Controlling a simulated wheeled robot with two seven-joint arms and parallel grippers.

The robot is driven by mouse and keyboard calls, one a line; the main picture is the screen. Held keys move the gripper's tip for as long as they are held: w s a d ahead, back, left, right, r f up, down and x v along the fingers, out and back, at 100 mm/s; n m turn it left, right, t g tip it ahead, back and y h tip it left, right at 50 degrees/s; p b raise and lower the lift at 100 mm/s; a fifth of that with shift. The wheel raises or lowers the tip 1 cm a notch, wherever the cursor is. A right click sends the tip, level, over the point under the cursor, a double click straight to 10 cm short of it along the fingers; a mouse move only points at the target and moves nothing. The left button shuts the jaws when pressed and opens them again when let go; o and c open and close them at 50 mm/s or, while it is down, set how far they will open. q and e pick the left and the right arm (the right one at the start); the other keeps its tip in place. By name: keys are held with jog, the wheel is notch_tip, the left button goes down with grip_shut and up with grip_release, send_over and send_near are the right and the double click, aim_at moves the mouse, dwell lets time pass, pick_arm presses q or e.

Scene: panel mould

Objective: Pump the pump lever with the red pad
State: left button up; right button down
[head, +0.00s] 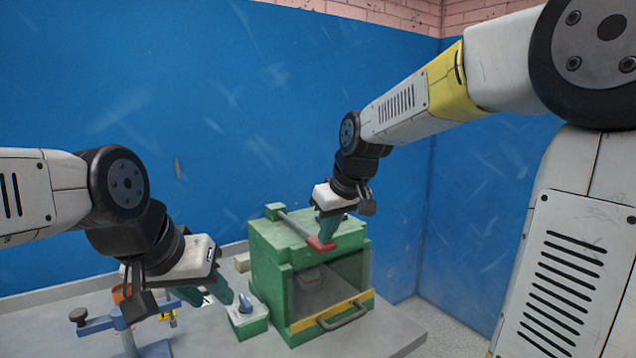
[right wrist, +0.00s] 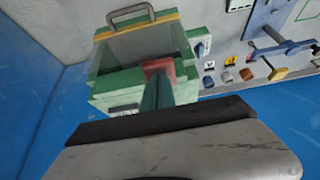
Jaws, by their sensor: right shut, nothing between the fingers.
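The pump lever (head: 295,225) is a grey bar on top of a green box, ending in a red pad (head: 321,244) near the box's front top edge. My right gripper (head: 326,236) is shut and empty, its teal fingers pointing down at the red pad. In the right wrist view the shut fingertips (right wrist: 157,82) overlap the red pad (right wrist: 158,65); I cannot tell whether they touch it or hover just above. My left gripper (head: 207,298) is open and empty, low over the table left of the green box.
The green box (head: 270,258) has a clear front with a yellow strip and a grey handle (head: 343,315). A small green block with a blue knob (head: 245,304) stands left of it. A blue clamp-like stand (head: 120,325) is at the left. Several small blocks lie on the grey table (right wrist: 235,50).

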jog(key=r, duration=0.4)
jog(key=shift+s+d+r, duration=0.15)
jog(key=shift+s+r, duration=0.05)
jog(key=shift+r, duration=0.05)
jog(key=v, duration=0.9)
jog(key=shift+s, duration=0.3)
dwell(1.2)
jog(key=w+a+r+g+h, duration=0.2)
jog(key=w+r, duration=0.5)
jog(key=r, duration=0.4)
jog(key=shift+w+a+g, duration=0.25)
jog(key=shift+a+g, duration=0.45)
jog(key=shift+a, duration=0.6)
